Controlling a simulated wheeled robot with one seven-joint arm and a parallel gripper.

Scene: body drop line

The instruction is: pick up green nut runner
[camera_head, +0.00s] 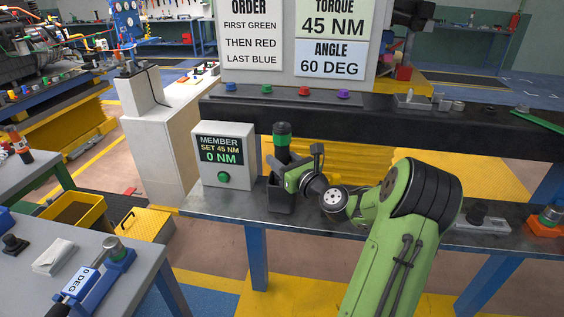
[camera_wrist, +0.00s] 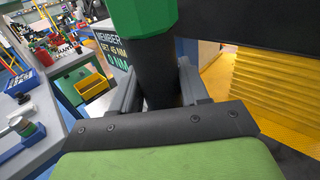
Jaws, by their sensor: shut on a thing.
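The green nut runner (camera_head: 282,141) has a green cap and a black body. It stands upright in a black holder (camera_head: 280,198) on the dark bench, just right of the white display box. My gripper (camera_head: 286,176) reaches it from the right and is shut on its black body, below the green cap. In the wrist view the green cap (camera_wrist: 144,15) is at the top, and the black body (camera_wrist: 158,75) runs down between the two fingers of my gripper (camera_wrist: 160,85). The lower end of the tool is hidden by the holder and my gripper.
The white display box (camera_head: 224,157) reads 0 NM and stands close on the left. A black beam (camera_head: 400,124) crosses behind the tool, with the sign board (camera_head: 295,85) above it. A grey tool (camera_head: 485,223) and an orange holder (camera_head: 545,224) are farther right.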

